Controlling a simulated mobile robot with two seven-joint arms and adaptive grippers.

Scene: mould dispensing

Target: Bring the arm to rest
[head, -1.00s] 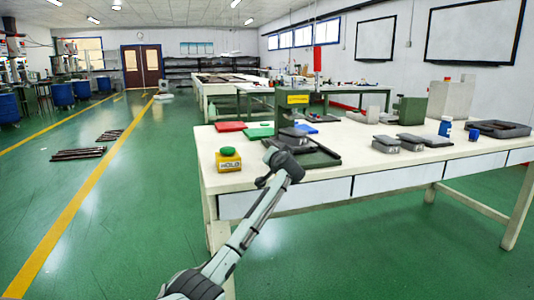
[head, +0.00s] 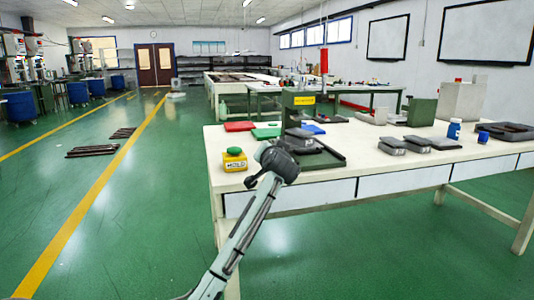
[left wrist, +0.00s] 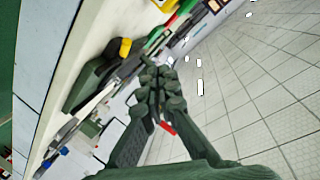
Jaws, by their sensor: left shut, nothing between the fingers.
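My left arm (head: 243,232) rises from the bottom of the head view. Its dark wrist end (head: 277,163) stands in front of the near edge of the white table (head: 400,172). The fingers cannot be made out there. In the left wrist view the left gripper (left wrist: 158,84) has its dark fingers together, with nothing between them. The table (left wrist: 62,57) fills the left of that tilted picture. My right gripper is in neither view.
Green floor (head: 130,215) left of the table is largely clear.

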